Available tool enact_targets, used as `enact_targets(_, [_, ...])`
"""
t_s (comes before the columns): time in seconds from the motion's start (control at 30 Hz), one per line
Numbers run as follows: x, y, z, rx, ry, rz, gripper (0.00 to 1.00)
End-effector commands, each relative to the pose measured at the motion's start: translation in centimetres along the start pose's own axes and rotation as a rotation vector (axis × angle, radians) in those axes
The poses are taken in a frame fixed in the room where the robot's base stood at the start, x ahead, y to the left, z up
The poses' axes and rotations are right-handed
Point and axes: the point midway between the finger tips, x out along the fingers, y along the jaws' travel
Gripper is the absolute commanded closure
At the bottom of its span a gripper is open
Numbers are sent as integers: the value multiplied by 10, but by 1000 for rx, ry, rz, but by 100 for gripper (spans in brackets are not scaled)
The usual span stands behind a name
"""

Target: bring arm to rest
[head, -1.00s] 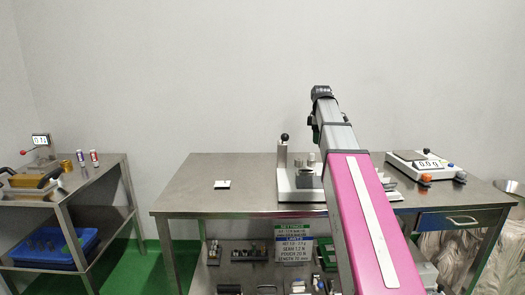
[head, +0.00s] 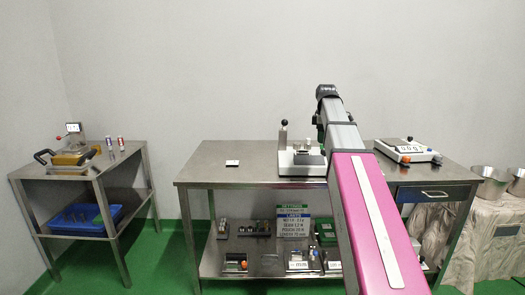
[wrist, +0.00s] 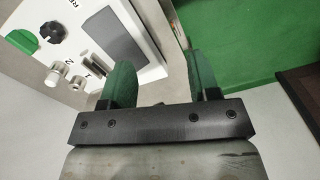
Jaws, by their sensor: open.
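My gripper (wrist: 162,80) shows in the wrist view with its two green fingers apart and nothing between them. In the head view my pink and grey arm reaches forward and up over the steel table (head: 225,178). The fingers are mostly hidden there behind my arm's end.
On the steel table stand a press-like device (head: 300,160), a small white item (head: 232,163) and a scale (head: 405,150). A side table (head: 115,160) at left holds another device and two small cans. Metal pots (head: 490,183) stand at right. Green floor (head: 165,255) lies open between the tables.

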Motion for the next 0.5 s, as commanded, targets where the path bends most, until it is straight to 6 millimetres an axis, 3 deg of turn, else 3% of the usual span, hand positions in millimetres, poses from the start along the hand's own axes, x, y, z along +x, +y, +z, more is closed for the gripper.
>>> enact_targets(0.33, [32, -7, -2, 71, 0, -1, 44])
enact_targets(0.5, [59, -14, -3, 131, 0, -2, 44])
